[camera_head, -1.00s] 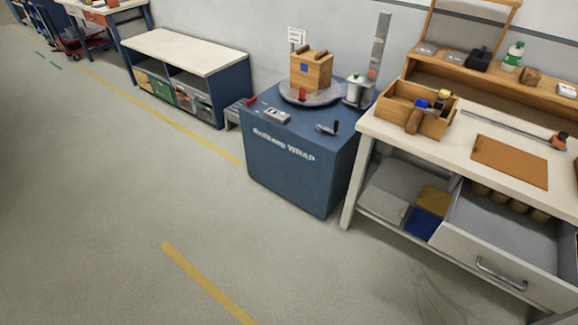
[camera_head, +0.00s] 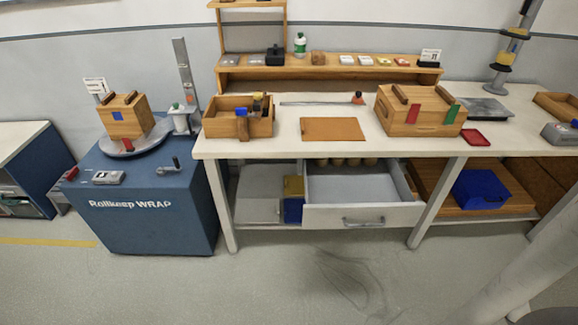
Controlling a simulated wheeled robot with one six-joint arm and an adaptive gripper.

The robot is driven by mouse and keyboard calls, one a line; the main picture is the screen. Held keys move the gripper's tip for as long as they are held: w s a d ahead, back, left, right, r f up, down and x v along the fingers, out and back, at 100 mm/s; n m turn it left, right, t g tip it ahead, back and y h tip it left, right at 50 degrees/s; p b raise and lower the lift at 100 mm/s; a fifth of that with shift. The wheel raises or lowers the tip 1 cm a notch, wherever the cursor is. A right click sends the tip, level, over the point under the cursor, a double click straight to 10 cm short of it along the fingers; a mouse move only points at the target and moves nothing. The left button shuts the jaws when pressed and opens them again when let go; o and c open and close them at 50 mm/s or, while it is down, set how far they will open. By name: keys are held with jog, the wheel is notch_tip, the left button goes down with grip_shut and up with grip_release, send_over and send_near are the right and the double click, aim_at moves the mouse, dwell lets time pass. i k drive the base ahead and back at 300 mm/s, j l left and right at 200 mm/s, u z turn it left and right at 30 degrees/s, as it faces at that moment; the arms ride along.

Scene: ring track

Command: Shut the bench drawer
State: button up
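The bench drawer (camera_head: 325,215) is grey-white with a metal bar handle (camera_head: 364,221) on its front. It stands pulled out from under the white-topped bench (camera_head: 290,146), left of the bench's middle leg. Its inside shows a bare grey floor, with several tan rounded things (camera_head: 346,162) at the back. My gripper is not in view. A pale grey shape at the lower right edge may be part of my own arm.
A blue wrap machine (camera_head: 160,225) stands left of the bench. A lower shelf holds a yellow and a blue box (camera_head: 293,200) beside the drawer; a blue bin (camera_head: 482,190) sits right of it. The bench top carries wooden boxes (camera_head: 420,110). The floor before the drawer is clear.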

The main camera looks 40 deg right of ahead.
aim_at(341, 193)
jog(key=l+z, duration=0.15)
jog(key=z, duration=0.35)
jog(key=l+z, duration=0.2)
jog(key=z, duration=0.3)
